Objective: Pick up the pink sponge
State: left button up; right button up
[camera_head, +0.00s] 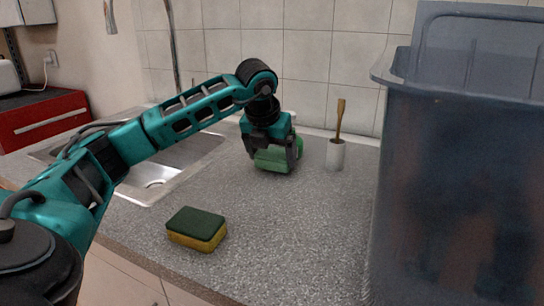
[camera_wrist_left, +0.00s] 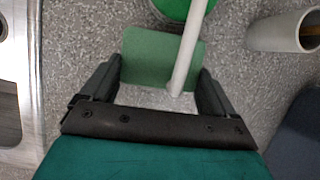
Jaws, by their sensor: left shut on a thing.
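No pink sponge shows in either view. My left gripper (camera_head: 272,152) is at the back of the counter, shut on a green block (camera_head: 271,161). In the left wrist view the green block (camera_wrist_left: 150,58) sits between the two fingers. A pale rod (camera_wrist_left: 188,50) crosses in front of it, next to a brighter green round thing (camera_wrist_left: 172,7) at the top edge. A sponge with a dark green top and yellow underside (camera_head: 196,228) lies on the counter nearer to me, apart from the gripper. My right gripper is out of view.
A white cup (camera_head: 335,155) with a wooden-handled brush (camera_head: 340,118) stands right of my left gripper. A large blue-grey bin (camera_head: 460,190) fills the right side. A metal sink (camera_head: 185,155) lies left. The grey counter (camera_head: 290,220) is clear in the middle.

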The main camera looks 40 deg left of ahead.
aim_at(275, 153)
pick_arm(q)
notch_tip(275, 153, up, 3)
jog(key=shift+r+p, duration=0.1)
jog(key=shift+p, duration=0.2)
jog(key=s+d, duration=0.2)
jog(key=s, duration=0.3)
jog(key=s+d+b, duration=0.1)
jog(key=s, duration=0.4)
jog(key=s+d+b, duration=0.1)
jog(key=s+d, duration=0.1)
jog(key=s, duration=0.3)
jog(key=shift+s+d+f, duration=0.1)
jog(key=shift+d+f, duration=0.25)
jog(key=shift+f, duration=0.05)
jog(key=shift+s+d+b, duration=0.4)
jog(key=shift+s, duration=0.45)
jog(key=o, duration=0.4)
jog(key=c, duration=0.3)
jog(key=shift+r, duration=0.15)
jog(key=shift+c, duration=0.2)
